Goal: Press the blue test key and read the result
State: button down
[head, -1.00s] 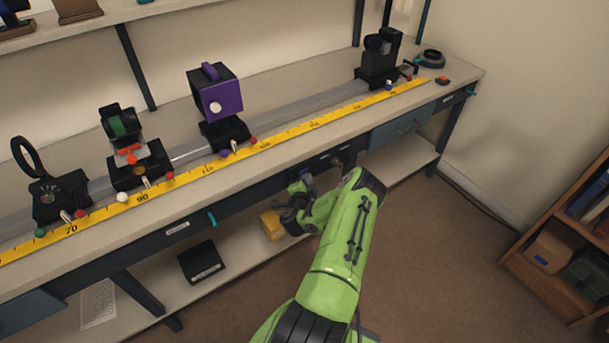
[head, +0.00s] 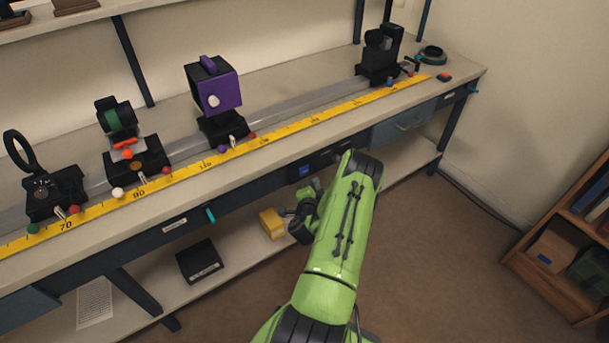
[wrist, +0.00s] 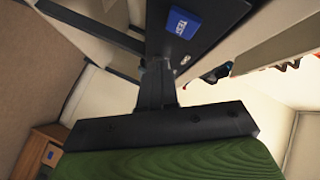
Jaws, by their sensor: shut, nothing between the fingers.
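The blue test key (head: 305,170) is set in a dark panel on the bench's front edge, below the yellow scale. In the wrist view the blue key (wrist: 183,23), with white lettering, is beyond the fingertips and a little to their right. My gripper (head: 316,187) is below and slightly right of the key in the head view, partly hidden by my green arm. In the wrist view my gripper (wrist: 158,66) is shut with nothing in it, and a gap shows between its tips and the key. I cannot make out a result.
An optical rail on the bench (head: 280,75) carries a purple box (head: 222,90), a green-banded unit (head: 120,118), a ring holder (head: 55,190) and a black unit (head: 378,65). A yellow box (head: 272,223) and black box (head: 200,262) lie on the lower shelf. Open floor is at right.

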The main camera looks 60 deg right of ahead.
jog(key=shift+s+a+b, duration=0.25)
jog(key=shift+s+b, duration=0.25)
jog(key=shift+s+a+b, duration=0.25)
jog(key=shift+s+b, duration=0.2)
jog(key=shift+b, duration=0.05)
